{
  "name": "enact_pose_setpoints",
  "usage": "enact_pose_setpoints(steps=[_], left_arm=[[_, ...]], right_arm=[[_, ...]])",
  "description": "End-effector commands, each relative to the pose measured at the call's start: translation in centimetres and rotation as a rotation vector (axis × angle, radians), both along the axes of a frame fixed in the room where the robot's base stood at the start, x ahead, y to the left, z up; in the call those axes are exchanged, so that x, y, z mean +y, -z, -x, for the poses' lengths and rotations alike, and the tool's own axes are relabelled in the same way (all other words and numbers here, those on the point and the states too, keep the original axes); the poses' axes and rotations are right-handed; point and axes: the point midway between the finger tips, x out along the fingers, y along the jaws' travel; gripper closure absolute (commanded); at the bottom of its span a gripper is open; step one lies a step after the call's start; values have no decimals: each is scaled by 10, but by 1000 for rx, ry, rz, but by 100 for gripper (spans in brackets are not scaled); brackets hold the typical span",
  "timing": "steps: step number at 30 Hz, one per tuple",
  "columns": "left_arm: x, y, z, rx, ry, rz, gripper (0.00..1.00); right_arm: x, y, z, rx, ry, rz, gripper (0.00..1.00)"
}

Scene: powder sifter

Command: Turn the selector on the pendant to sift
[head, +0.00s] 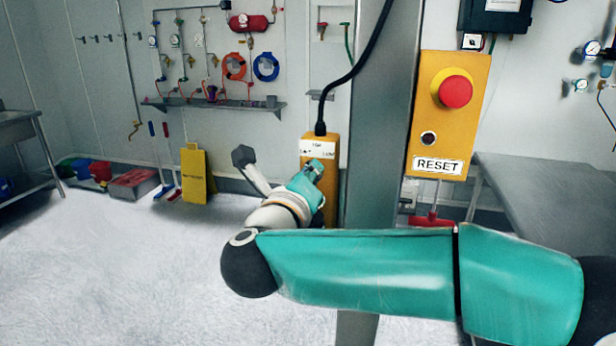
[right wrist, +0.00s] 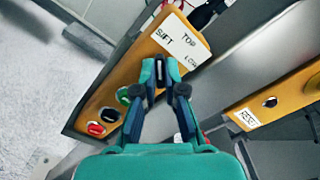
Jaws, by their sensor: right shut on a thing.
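The yellow pendant (head: 331,192) hangs upright on a black cable (head: 321,105) beside a grey post. Its white label (right wrist: 181,40) reads TOP, SIFT and a partly hidden word starting with LO in the right wrist view. My right gripper (right wrist: 161,72) is at the pendant's face, just below the label, shut on the selector. The fingertips hide most of the selector, so I cannot tell which mark it points to. In the head view my right gripper (head: 314,168) covers part of the pendant's front. My left gripper is not in view.
Below the fingertips the pendant carries a green button (right wrist: 124,95), a black button (right wrist: 109,115) and a red button (right wrist: 96,129). A yellow RESET box (head: 424,112) with a red stop button (head: 455,91) is mounted right of the grey post (head: 378,130).

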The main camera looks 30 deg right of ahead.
Motion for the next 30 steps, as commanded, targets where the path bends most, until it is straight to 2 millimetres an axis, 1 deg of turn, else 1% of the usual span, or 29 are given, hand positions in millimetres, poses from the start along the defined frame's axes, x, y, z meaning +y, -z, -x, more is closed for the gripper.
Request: enact_pose_setpoints(steps=[14, 15, 17, 18, 19, 30], left_arm=[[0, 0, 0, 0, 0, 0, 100], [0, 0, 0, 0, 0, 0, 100], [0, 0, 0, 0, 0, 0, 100], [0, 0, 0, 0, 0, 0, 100], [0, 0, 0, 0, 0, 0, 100], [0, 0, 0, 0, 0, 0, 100]], right_arm=[[0, 1, 0, 15, -1, 11, 100], [1, 1, 0, 16, -1, 11, 86], [0, 1, 0, 16, -1, 11, 76], [0, 1, 0, 16, -1, 11, 69], [0, 1, 0, 15, -1, 11, 65], [3, 0, 1, 13, -2, 11, 65]])
